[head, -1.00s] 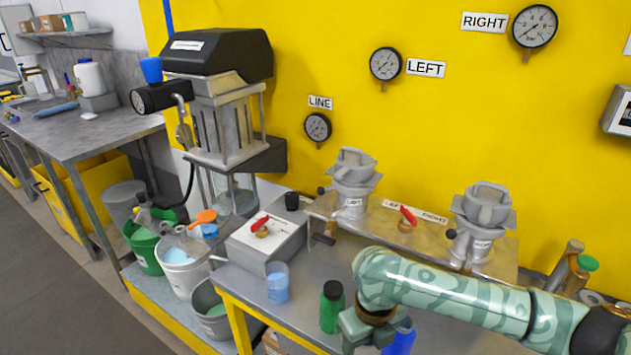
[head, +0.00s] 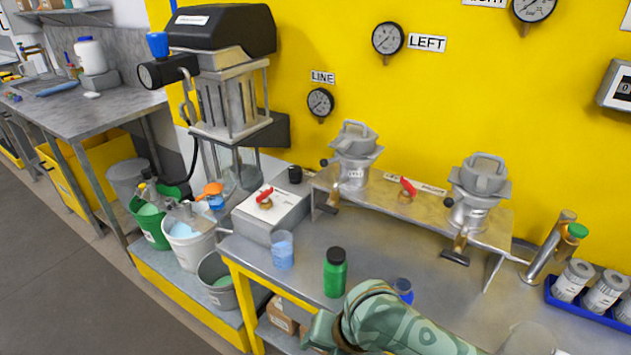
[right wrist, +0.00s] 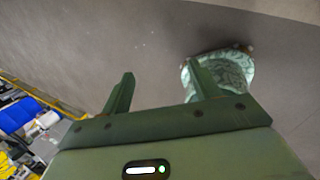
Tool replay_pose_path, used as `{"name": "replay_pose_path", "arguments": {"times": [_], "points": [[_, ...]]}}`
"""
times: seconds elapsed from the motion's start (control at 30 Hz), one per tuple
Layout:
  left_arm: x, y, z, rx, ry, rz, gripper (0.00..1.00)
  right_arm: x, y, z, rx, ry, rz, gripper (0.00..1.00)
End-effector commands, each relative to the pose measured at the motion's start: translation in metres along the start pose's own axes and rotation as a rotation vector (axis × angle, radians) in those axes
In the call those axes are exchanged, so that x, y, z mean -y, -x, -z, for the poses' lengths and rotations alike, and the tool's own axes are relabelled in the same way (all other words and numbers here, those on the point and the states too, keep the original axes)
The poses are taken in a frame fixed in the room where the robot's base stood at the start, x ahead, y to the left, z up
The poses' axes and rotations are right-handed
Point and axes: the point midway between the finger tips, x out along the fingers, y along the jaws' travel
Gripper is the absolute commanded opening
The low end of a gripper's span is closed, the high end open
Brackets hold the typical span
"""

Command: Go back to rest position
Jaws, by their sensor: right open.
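My right gripper (right wrist: 159,70) shows in the right wrist view with its two green fingers spread apart. Nothing is between them, and bare grey floor (right wrist: 90,40) lies beyond. In the head view my right arm is low at the bottom edge, in front of the steel bench (head: 400,245); its fingers cannot be made out there. My left gripper is in neither view.
A green bottle (head: 335,272), a blue-capped bottle (head: 403,291) and a beaker (head: 282,250) stand near the bench's front, close to my arm. Behind are the left agitator cup (head: 354,155) and right cup (head: 475,195). Buckets (head: 188,247) stand left.

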Motion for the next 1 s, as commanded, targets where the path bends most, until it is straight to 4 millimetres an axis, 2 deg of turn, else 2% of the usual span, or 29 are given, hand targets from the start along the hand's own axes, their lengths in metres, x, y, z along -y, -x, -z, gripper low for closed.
{"name": "replay_pose_path", "arguments": {"times": [0.07, 0.17, 0.27, 0.3, 0.4, 0.6, 0.8, 0.83, 0.9, 1.0], "points": [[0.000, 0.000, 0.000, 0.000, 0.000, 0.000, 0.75, -0.001, 0.001, 0.010, 0.033, -0.192, -0.064, 0.62], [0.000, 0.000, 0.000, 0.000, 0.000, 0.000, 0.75, 0.012, 0.008, 0.013, 0.112, -0.552, -0.148, 0.62], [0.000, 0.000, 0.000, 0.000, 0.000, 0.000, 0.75, 0.053, 0.021, 0.011, 0.230, -0.979, -0.207, 0.62], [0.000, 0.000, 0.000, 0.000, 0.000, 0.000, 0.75, 0.073, 0.027, 0.011, 0.283, -1.127, -0.221, 0.62], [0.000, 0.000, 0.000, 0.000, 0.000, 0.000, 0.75, 0.124, 0.042, 0.014, 0.417, -1.428, -0.236, 0.62], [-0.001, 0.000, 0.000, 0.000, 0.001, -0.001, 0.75, 0.211, 0.075, 0.033, 0.675, -1.798, -0.239, 0.62], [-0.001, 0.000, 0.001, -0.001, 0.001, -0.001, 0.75, 0.275, 0.112, 0.058, 0.918, -2.006, -0.242, 0.62], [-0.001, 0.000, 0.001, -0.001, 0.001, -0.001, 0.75, 0.281, 0.113, 0.061, 0.942, -2.025, -0.239, 0.62], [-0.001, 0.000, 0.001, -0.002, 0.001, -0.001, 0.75, 0.282, 0.080, 0.061, 0.888, -2.034, -0.218, 0.62], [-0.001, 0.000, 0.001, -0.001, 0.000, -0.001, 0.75, 0.288, 0.041, 0.067, 0.832, -2.057, -0.188, 0.62]]}}
